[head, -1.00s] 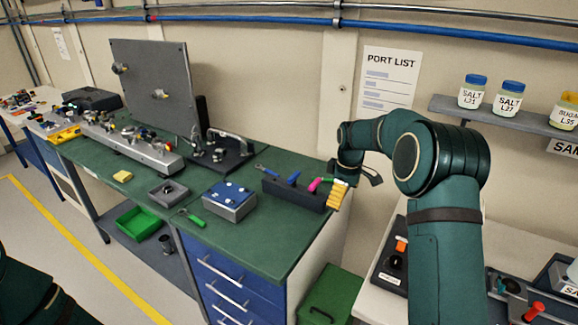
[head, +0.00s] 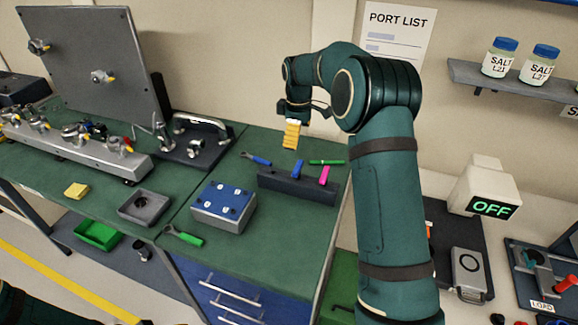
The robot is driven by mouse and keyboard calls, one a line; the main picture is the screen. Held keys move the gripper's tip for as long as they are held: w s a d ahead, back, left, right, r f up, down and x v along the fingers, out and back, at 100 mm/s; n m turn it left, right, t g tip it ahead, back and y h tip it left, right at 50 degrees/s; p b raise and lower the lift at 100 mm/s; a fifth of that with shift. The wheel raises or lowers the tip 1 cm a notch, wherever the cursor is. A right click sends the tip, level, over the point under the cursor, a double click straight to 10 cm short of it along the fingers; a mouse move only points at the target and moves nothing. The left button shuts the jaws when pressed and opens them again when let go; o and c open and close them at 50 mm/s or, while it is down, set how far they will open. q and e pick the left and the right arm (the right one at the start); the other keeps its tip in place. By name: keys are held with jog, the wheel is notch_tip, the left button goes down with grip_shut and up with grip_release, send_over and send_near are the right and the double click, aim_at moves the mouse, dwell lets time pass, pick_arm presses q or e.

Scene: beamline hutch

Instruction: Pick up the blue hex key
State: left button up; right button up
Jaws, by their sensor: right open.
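Two blue-handled tools show in the head view. One blue handle (head: 298,168) stands up in the dark tool rack (head: 285,186) beside a pink handle (head: 324,175). Another blue tool (head: 257,159) lies on the green bench top, behind and left of the rack. I cannot tell from their shapes which is the hex key. My right gripper (head: 291,136) points down with ribbed yellow fingers, open and empty, above and behind the rack, apart from both blue tools. My left gripper is out of view.
A green-handled tool (head: 327,162) lies behind the rack. A blue-topped box (head: 223,206) and another green-handled tool (head: 184,237) are to the left. A grey tray (head: 145,207) sits farther left. The bench front right is clear.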

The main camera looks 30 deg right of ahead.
aim_at(298, 166)
jog(key=f, duration=1.3)
jog(key=shift+s, duration=0.35)
jog(key=c, duration=1.1)
